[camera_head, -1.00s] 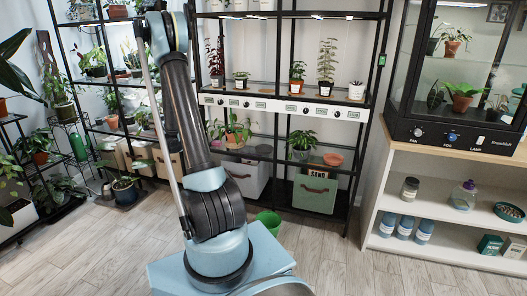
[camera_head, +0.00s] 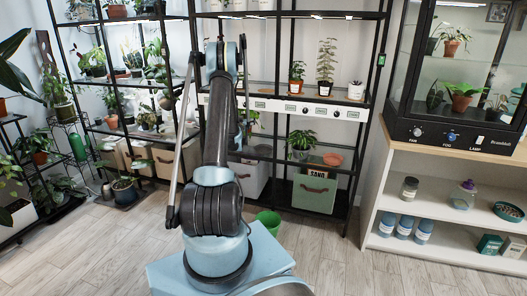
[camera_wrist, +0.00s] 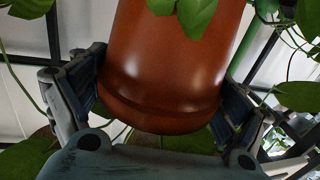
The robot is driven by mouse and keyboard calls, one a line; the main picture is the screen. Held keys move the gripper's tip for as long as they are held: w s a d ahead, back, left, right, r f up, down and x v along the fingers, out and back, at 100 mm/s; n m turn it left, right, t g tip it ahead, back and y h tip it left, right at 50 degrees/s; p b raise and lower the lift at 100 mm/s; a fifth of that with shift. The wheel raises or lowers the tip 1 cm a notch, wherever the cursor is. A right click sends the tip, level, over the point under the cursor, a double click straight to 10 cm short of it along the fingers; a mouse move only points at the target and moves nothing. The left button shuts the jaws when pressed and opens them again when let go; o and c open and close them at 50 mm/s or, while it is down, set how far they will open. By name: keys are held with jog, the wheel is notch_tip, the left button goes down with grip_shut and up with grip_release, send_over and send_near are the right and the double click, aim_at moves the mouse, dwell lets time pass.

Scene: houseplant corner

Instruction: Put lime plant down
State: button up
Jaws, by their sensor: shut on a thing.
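In the wrist view, my gripper (camera_wrist: 165,97) is shut on a glossy red-brown pot (camera_wrist: 165,65), with one finger on each side. Green leaves (camera_wrist: 197,14) hang over the pot's front. I take this plant for the lime plant; its top is out of view. I cannot tell whether the pot's base touches anything. In the head view, my raised arm hides my gripper and the held pot.
A black shelf rack (camera_head: 345,120) with potted plants stands behind my arm. A plant rack (camera_head: 122,80) is at left, and a cabinet with a glass case (camera_head: 450,135) at right. A green bucket (camera_head: 268,221) stands on the floor. More leaves (camera_wrist: 297,96) surround the pot in the wrist view.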

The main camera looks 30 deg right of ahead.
jog(key=s+d+f+m+g+h, duration=0.3)
jog(key=s+d, duration=0.2)
jog(key=d, duration=0.5)
jog(key=shift+d+f, duration=0.2)
jog(key=shift+f, duration=2.45)
jog(key=shift+d+f, duration=0.2)
jog(key=shift+f, duration=2.4)
jog(key=shift+f, duration=0.1)
jog(key=o, duration=1.4)
jog(key=shift+s, duration=0.1)
jog(key=shift+c, duration=0.2)
